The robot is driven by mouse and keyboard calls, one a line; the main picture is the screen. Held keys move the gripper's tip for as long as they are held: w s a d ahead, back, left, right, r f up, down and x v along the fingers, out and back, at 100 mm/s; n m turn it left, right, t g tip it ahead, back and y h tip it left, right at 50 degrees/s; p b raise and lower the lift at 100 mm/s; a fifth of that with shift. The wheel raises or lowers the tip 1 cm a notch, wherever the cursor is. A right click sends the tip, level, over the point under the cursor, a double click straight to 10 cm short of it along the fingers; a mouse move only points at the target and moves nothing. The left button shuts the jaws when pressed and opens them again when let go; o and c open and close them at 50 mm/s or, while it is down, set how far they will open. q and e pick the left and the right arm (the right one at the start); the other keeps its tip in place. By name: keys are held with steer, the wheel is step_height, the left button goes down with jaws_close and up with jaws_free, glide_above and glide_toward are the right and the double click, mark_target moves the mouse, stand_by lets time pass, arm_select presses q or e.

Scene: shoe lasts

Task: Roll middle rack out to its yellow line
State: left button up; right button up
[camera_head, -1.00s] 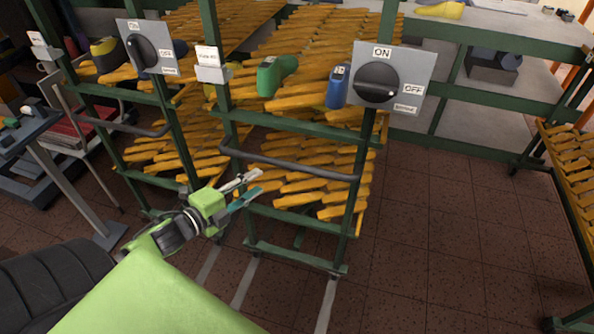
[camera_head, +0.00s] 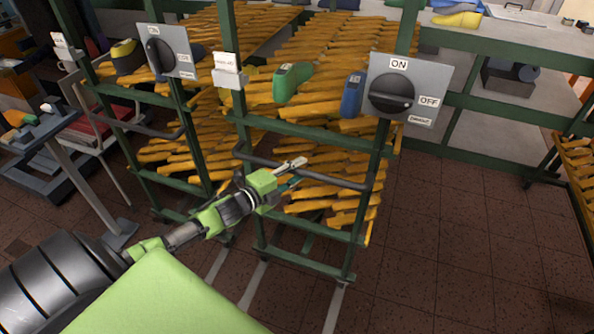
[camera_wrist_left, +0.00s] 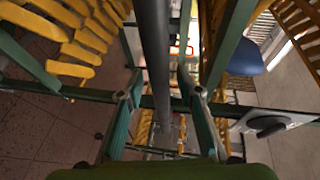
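The middle rack (camera_head: 312,129) is a green frame with yellow-orange slats, a dark handle bar (camera_head: 340,178) across its front and a knob panel at its upper right. My left gripper (camera_head: 298,171) is at the middle of this bar. In the left wrist view the dark bar (camera_wrist_left: 155,45) runs between the two green fingers of my left gripper (camera_wrist_left: 158,92), with gaps on both sides, so the gripper is open. My right gripper is not in view. Pale grey strips (camera_head: 252,284) run along the floor from the rack; I see no yellow line.
A similar rack (camera_head: 183,140) stands close on the left, beside a grey stand (camera_head: 90,185). A green bench (camera_head: 490,140) is behind on the right, and another slatted rack (camera_head: 580,175) stands at the right edge. The brown tiled floor (camera_head: 450,260) at front right is clear.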

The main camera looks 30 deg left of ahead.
arm_select(q)
jaws_close()
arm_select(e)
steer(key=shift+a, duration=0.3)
